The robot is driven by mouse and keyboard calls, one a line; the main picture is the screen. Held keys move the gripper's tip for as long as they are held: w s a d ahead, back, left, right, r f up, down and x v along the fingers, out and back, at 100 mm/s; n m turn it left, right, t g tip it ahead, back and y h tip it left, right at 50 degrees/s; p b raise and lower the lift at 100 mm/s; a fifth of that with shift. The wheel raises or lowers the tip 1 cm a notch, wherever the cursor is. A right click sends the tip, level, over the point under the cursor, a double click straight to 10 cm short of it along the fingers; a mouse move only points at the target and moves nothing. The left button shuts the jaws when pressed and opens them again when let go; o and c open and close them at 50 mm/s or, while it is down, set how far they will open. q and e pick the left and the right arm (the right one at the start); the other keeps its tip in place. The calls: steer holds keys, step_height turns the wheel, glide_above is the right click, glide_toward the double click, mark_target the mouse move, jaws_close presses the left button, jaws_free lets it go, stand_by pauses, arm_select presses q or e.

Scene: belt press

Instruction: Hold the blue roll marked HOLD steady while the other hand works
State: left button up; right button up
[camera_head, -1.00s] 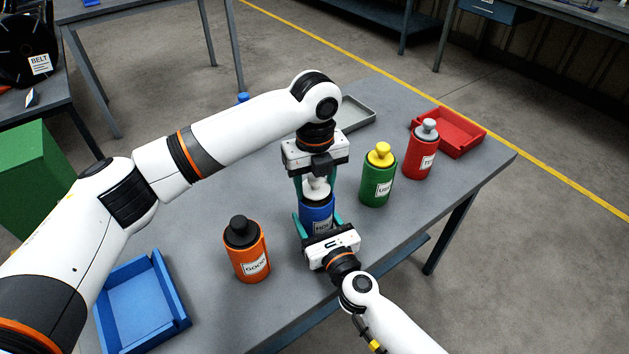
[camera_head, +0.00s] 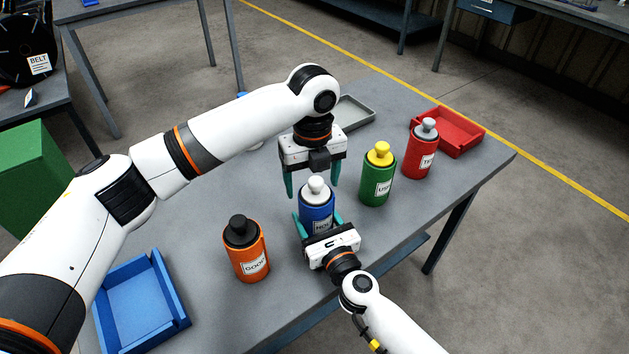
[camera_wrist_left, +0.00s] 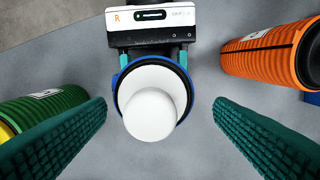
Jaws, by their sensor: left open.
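The blue roll marked HOLD (camera_head: 316,219), with a white knobbed top, stands upright on the grey table. My right gripper (camera_head: 318,219) comes in from the front with its teal fingers on either side of the roll, and it appears shut on it. My left gripper (camera_head: 313,186) is open and empty above the roll, its fingers pointing down and spread wide. In the left wrist view the roll's white top (camera_wrist_left: 152,110) lies between my left fingers, apart from both. The right gripper's body (camera_wrist_left: 152,20) shows behind it, marked R.
An orange roll (camera_head: 247,262) stands to the left, a green roll (camera_head: 377,188) and a red roll (camera_head: 421,157) to the right. A blue tray (camera_head: 178,300) is at front left, a red tray (camera_head: 474,134) at far right, and a grey tray (camera_head: 361,115) behind.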

arm_select(q)
steer(key=shift+d+r, duration=0.15)
steer(key=shift+r, duration=1.3)
steer(key=shift+d+r, duration=0.1)
steer(key=shift+r, duration=1.3)
steer(key=shift+c, duration=0.6)
jaws_close()
step_height(320, 180, up, 6)
steer(key=m, duration=0.9)
steer(key=shift+s+d+f, duration=0.1)
steer(key=shift+s+f, duration=0.1)
steer(key=shift+f, duration=1.7)
steer(key=shift+s+d+f, duration=0.1)
steer(key=shift+s+f, duration=0.1)
steer(key=shift+f, duration=1.7)
